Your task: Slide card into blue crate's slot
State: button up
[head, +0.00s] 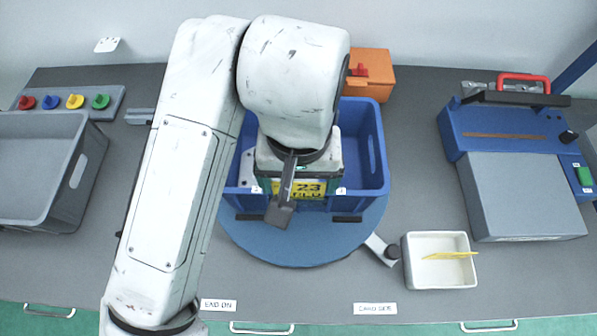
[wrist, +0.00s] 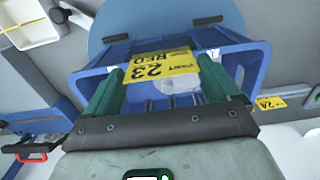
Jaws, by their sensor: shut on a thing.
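The blue crate (head: 376,150) stands on a round blue turntable (head: 290,250) at mid-table. My gripper (head: 297,187) is over the crate's near side, shut on a yellow card (head: 310,187) printed with a 23. In the wrist view, the card (wrist: 160,68) lies between the green fingers of my gripper (wrist: 165,90), across the crate's labelled near wall (wrist: 228,47). Two dark pieces project at the foot of that wall, left (head: 250,217) and right (head: 347,218). My arm covers much of the crate. I cannot make out the slot or whether the card is in it.
A white tray (head: 412,270) with yellow cards stands right of the turntable. An orange box (head: 375,75) is behind the crate. A grey bin (head: 40,165) stands at left, a blue-grey machine (head: 520,190) at right.

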aim_at(299, 183)
jog(key=shift+f+b, duration=0.7)
jog(key=shift+f, duration=0.4)
jog(key=o, duration=0.7)
jog(key=shift+o, duration=0.2)
notch_tip(299, 183, up, 11)
jog(key=shift+f, duration=0.1)
